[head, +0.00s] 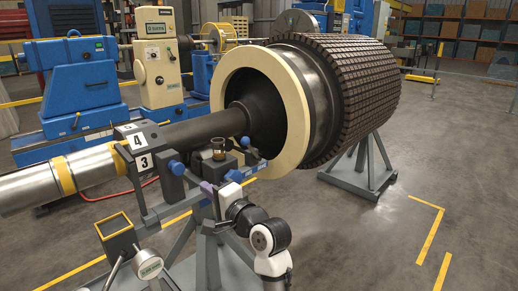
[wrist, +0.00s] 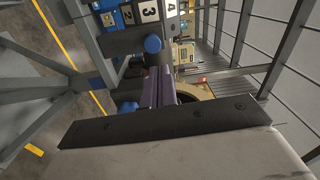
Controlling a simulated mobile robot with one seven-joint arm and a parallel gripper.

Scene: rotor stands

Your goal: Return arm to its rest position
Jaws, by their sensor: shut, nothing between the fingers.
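My gripper (head: 207,188) is at the lower middle of the head view, at the end of my white and black arm. It is low beside the stand that carries the rotor's shaft (head: 205,131). In the wrist view its purple fingers (wrist: 160,84) lie together, shut and empty. They point toward a blue knob (wrist: 153,44) and the numbered block, with a visible gap to the knob. The numbered block (head: 133,145) also shows in the head view, left of the gripper. Part of the gripper is hard to separate from the stand behind it.
The large rotor (head: 372,80) rests on grey stands (head: 365,182). A blue clamp (head: 246,171) and a brass fitting (head: 218,152) are close to my gripper.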

